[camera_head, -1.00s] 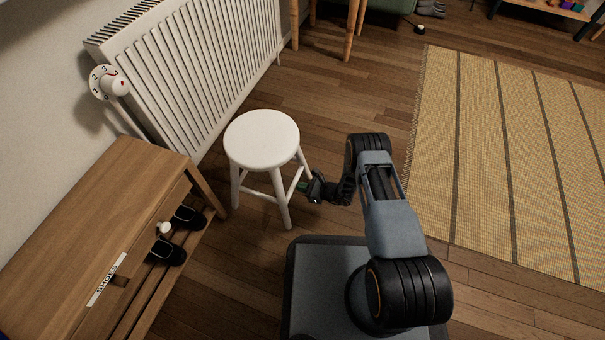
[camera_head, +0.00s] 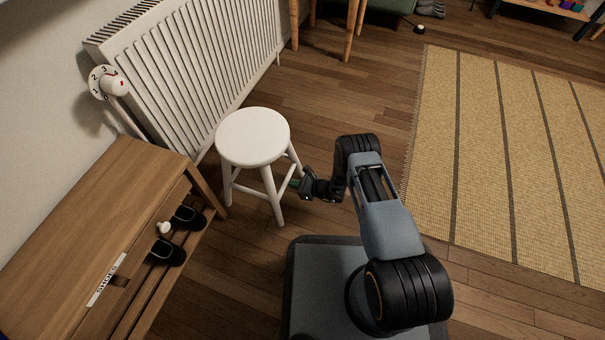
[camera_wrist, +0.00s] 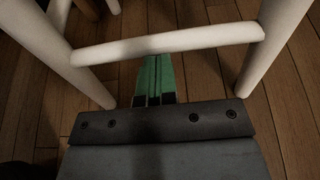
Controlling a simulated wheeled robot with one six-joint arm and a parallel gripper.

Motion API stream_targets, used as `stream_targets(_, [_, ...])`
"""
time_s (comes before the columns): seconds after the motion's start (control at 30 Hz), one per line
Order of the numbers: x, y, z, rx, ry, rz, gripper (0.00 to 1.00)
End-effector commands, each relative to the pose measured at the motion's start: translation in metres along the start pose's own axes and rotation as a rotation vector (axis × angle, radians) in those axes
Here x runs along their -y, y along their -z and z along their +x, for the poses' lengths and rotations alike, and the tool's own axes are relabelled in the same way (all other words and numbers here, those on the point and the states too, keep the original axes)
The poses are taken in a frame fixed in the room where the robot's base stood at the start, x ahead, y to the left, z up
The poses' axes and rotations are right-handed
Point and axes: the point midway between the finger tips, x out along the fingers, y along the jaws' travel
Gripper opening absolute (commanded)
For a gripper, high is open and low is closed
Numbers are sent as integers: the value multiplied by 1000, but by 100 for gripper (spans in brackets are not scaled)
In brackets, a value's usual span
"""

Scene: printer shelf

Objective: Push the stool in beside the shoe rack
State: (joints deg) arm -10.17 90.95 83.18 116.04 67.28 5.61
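The white round stool (camera_head: 253,137) stands upright on the wood floor, just right of the wooden shoe rack (camera_head: 96,225) and in front of the radiator. My gripper (camera_head: 295,184) is low at the stool's right side, by its legs. In the wrist view the stool's crossbar (camera_wrist: 170,42) runs across between two white legs. The green fingers of my gripper (camera_wrist: 155,62) lie side by side, closed together with nothing between them, their tips at the crossbar. Whether they press on it I cannot tell.
A white radiator (camera_head: 190,60) with a dial valve (camera_head: 108,83) runs along the wall behind the stool. Dark shoes (camera_head: 168,251) sit in the rack. A striped rug (camera_head: 500,150) lies to the right. Wooden chair legs (camera_head: 353,30) stand at the back. Bare floor lies between stool and rug.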

Motion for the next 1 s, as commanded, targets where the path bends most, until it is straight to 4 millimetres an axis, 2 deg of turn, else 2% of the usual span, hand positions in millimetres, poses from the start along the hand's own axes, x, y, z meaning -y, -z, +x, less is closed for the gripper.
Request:
stream_targets(0.6, [-1, -13, 40, -4, -4, -2, 0])
stream_targets(1.0, [1, -14, 42, -3, 0, 1, 0])
